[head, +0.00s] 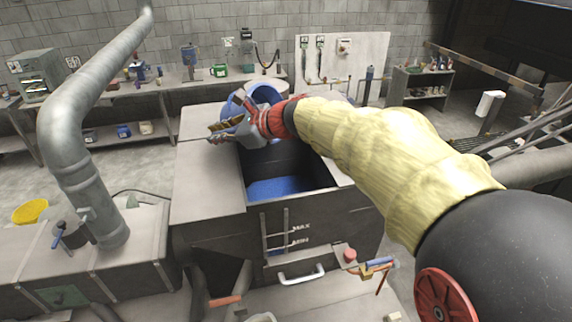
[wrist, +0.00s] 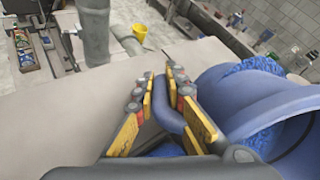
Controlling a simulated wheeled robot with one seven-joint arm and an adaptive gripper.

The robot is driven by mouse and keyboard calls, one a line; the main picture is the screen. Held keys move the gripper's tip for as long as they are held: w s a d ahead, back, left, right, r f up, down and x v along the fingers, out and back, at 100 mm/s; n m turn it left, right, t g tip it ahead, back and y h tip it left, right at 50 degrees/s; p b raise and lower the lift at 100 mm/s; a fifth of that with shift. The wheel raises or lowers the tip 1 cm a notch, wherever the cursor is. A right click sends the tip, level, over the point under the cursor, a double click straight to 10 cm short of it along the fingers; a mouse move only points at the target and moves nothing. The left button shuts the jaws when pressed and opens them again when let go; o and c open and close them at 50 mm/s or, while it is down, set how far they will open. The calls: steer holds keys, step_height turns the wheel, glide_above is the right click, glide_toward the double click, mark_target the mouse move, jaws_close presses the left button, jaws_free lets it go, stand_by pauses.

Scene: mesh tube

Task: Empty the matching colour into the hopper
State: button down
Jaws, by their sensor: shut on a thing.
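My gripper (head: 236,128) is shut on the handle of a blue bucket (head: 264,94), over the far left part of the hopper opening. In the wrist view the blue handle (wrist: 166,108) lies between my fingers (wrist: 160,86). The grey hopper (head: 207,185) has a square open top with blue material (head: 283,188) low inside. MAX and MIN marks are on its front. My arm hides the hopper's right rim in part.
A grey pipe (head: 72,150) rises at the left of the hopper. A yellow container (head: 30,211) sits on the floor at far left; a green jug (head: 218,71) stands on the back bench. Valves and a handle (head: 302,275) stick out at the hopper's front.

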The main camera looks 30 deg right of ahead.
steer(key=shift+b, duration=0.35)
steer(key=shift+d+r+n+t+b, duration=0.15)
steer(key=shift+n+t+b, duration=0.15)
steer(key=shift+n+b, duration=0.55)
steer(key=b, duration=0.1)
steer(key=n+b, duration=0.1)
steer(key=b, duration=0.1)
steer(key=shift+d+r+t, duration=0.2)
steer(key=shift+r+t, duration=0.05)
steer(key=shift+t, duration=0.15)
steer(key=shift+s+d+r+t+y+b, duration=0.25)
steer(key=shift+d+r+y+b, duration=0.35)
steer(key=shift+b, duration=0.6)
steer(key=shift+a, duration=0.1)
